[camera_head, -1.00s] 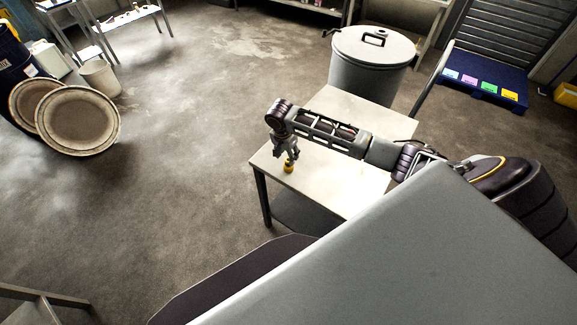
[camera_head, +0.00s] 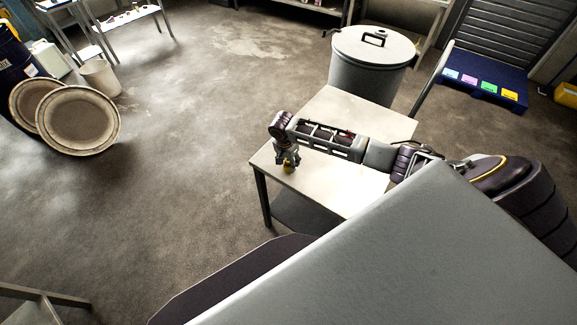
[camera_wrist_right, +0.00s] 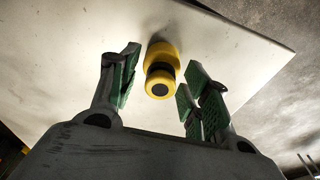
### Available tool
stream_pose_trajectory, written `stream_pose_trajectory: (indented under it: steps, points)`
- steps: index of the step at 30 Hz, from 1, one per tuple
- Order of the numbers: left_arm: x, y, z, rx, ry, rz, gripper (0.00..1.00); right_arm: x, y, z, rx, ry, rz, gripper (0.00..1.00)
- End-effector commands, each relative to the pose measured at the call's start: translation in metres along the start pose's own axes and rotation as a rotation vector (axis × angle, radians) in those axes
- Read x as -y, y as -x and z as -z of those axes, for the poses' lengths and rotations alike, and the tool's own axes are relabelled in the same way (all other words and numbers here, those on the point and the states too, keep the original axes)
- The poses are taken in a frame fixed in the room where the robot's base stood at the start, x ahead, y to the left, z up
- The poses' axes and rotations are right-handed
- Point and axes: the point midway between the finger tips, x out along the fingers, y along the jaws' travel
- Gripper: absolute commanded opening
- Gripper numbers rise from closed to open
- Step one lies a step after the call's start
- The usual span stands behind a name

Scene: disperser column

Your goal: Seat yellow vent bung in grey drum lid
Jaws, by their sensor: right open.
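The yellow vent bung (camera_head: 288,169) stands on the pale table near its left corner. In the right wrist view the bung (camera_wrist_right: 160,70) has a dark band and a dark round end, and sits between the green-padded fingers with a gap on each side. My right gripper (camera_head: 287,163) is open and points down over the bung; its fingers also show in the right wrist view (camera_wrist_right: 158,90). The grey drum (camera_head: 368,75) behind the table has a grey lid (camera_head: 350,45) with a dark handle on top. My left gripper is not in view.
The pale table (camera_head: 335,185) has clear space right of the bung. A blue pallet (camera_head: 500,95) with coloured cards lies at the right back. Round brown discs (camera_head: 80,120) and a white bucket (camera_head: 100,78) stand at the left. The floor between is open.

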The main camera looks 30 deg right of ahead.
Motion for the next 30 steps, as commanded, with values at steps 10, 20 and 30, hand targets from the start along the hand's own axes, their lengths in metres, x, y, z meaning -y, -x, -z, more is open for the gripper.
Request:
stream_pose_trajectory:
  steps: [10, 20, 30]
  points:
    - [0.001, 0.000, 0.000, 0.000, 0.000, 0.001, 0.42, 0.000, 0.000, 0.000, 0.000, 0.000, 0.000, 0.10]
    - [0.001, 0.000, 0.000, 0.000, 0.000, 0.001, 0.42, -0.001, -0.001, -0.001, 0.001, 0.000, -0.003, 0.00]
    - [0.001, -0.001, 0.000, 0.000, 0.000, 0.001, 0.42, 0.000, 0.016, 0.002, 0.000, 0.000, 0.000, 0.00]
